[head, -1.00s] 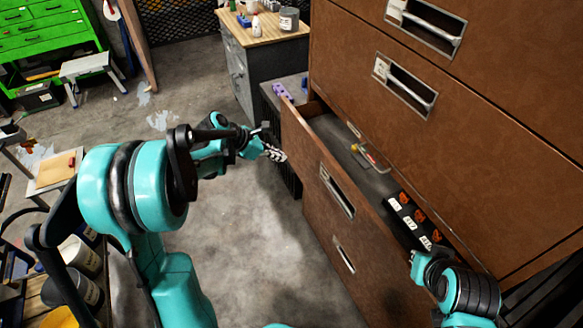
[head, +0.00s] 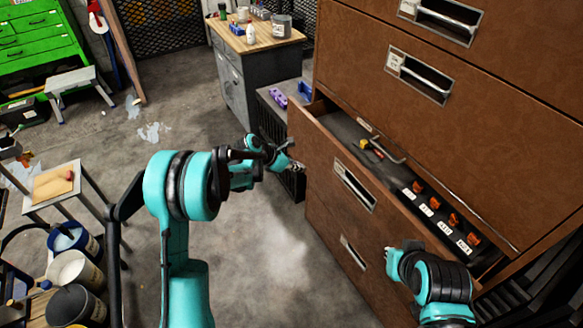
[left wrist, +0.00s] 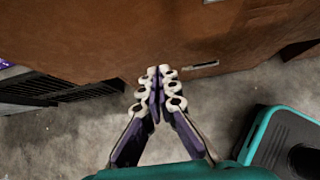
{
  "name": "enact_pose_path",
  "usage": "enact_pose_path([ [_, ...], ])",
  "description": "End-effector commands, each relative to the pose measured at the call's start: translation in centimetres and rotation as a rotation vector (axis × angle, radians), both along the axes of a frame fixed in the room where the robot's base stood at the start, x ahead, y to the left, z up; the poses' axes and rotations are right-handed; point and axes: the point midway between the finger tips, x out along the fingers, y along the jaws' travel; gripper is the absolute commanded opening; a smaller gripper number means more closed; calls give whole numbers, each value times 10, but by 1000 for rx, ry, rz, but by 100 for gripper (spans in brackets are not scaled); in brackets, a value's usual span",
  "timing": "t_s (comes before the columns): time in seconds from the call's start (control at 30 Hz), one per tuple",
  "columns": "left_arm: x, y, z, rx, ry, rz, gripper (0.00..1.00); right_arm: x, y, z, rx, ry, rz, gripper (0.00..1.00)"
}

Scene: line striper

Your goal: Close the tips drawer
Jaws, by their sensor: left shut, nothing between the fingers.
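The tips drawer (head: 318,146) is the brown drawer standing partly open in the large brown cabinet. Its front, with a recessed metal handle (head: 354,184), stands out from the cabinet. Inside lie orange items beside white labels (head: 441,225) and a yellow-and-red tool (head: 372,150). My left gripper (head: 298,168) is shut and empty, close to the left end of the drawer front. I cannot tell if it touches. In the left wrist view the closed fingertips (left wrist: 161,72) point toward a brown cabinet surface. My right arm shows at the lower right; its gripper cannot be made out.
Closed drawers (head: 420,75) sit above the open one, and another drawer front (head: 330,232) lies below. A grey cabinet with a wooden top (head: 258,38) stands behind. Buckets (head: 75,268) and a small table (head: 52,182) are at the left. The concrete floor between is clear.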

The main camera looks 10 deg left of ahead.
Motion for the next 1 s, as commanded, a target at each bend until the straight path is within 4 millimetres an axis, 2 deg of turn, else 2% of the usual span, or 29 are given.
enact_pose_path([
  [0.03,5,-7,-12,0,0,-1,0,0,0,-8,0,0,0,0],
  [0.2,20,-27,-34,-1,0,-2,0,0,0,-19,0,0,0,0],
  [0.43,38,-49,-30,0,0,-1,0,0,0,-27,0,0,0,0],
  [0.9,43,-55,-28,-1,-1,0,0,0,0,-27,0,0,0,0],
  [1.0,48,-62,-28,-1,-1,-1,0,0,0,-27,0,0,0,0],
])
